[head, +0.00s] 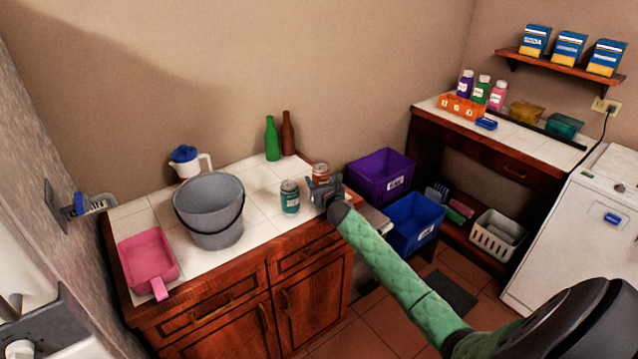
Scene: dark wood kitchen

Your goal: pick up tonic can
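Two cans stand on the white tiled counter (257,176). One is teal with a silvery top (289,198). The other is orange-brown (320,171) and stands behind my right gripper, which hides its lower part. The labels are too small to read, so I cannot tell which is the tonic can. My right gripper (323,191), on the green-sleeved arm from the lower right, is just right of the teal can and in front of the orange-brown one. Its finger gap is unclear, and I cannot tell whether it touches either can. My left gripper is not in view.
A grey bucket (210,211), pink dustpan (147,258) and white jug with blue lid (187,163) stand left on the counter. Green (271,140) and brown (288,134) bottles stand behind the cans. Purple (380,177) and blue (414,222) bins are right of the counter.

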